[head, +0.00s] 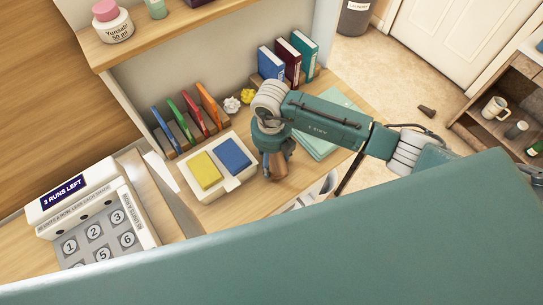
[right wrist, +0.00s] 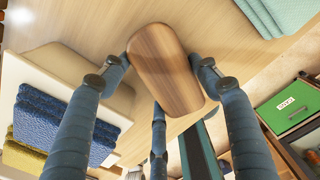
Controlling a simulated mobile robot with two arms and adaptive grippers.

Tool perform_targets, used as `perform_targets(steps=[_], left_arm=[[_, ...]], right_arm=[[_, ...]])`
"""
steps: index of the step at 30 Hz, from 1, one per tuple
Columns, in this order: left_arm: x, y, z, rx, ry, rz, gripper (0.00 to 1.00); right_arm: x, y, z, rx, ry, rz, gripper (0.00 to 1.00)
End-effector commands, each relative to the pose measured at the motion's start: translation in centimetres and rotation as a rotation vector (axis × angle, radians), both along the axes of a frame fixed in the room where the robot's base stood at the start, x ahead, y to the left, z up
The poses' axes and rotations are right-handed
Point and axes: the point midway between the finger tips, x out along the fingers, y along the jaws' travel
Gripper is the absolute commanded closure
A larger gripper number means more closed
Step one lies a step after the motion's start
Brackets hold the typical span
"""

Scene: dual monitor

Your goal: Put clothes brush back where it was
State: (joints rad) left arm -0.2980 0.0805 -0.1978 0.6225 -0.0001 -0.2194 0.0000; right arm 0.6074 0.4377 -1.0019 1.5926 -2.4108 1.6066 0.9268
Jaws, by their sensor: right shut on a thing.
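My right gripper (head: 276,166) reaches over the wooden desk, just right of a white tray. It is shut on the clothes brush (right wrist: 166,68), whose smooth brown wooden back shows between the fingers in the right wrist view. In the head view only a small brown part of the brush (head: 281,166) shows below the gripper; its bristles are hidden. The white tray (head: 236,183) holds a yellow folded cloth (head: 205,170) and a blue one (head: 234,156). I cannot tell whether the brush touches the desk. My left gripper is not in view.
Several colored folders (head: 188,116) stand in a rack at the back. Books (head: 289,58) stand behind my right arm, near crumpled paper balls (head: 247,96). Teal folded cloth (head: 318,143) lies right of the gripper. A keypad box (head: 90,215) stands at left.

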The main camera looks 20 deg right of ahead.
Motion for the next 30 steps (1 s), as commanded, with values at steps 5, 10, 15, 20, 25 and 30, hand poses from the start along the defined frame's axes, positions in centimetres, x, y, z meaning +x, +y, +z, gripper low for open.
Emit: perform_targets(steps=[5,10,15,20,25,30], left_arm=[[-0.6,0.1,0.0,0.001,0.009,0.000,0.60],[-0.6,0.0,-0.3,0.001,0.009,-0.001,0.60],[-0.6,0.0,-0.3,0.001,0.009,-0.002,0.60],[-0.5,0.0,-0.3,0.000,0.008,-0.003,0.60],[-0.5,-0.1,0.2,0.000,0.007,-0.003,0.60],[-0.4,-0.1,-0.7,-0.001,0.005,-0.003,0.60]], right_arm=[[0.1,0.1,-0.1,0.001,-0.003,0.000,0.60],[0.1,0.0,-0.4,0.001,-0.002,0.000,0.60],[0.1,0.0,-0.4,0.001,-0.001,0.000,0.20],[0.1,0.0,-0.4,0.001,-0.001,0.000,0.20],[0.1,0.0,0.1,0.001,-0.002,0.000,0.20],[0.2,0.1,2.1,0.002,-0.007,0.001,0.20]])
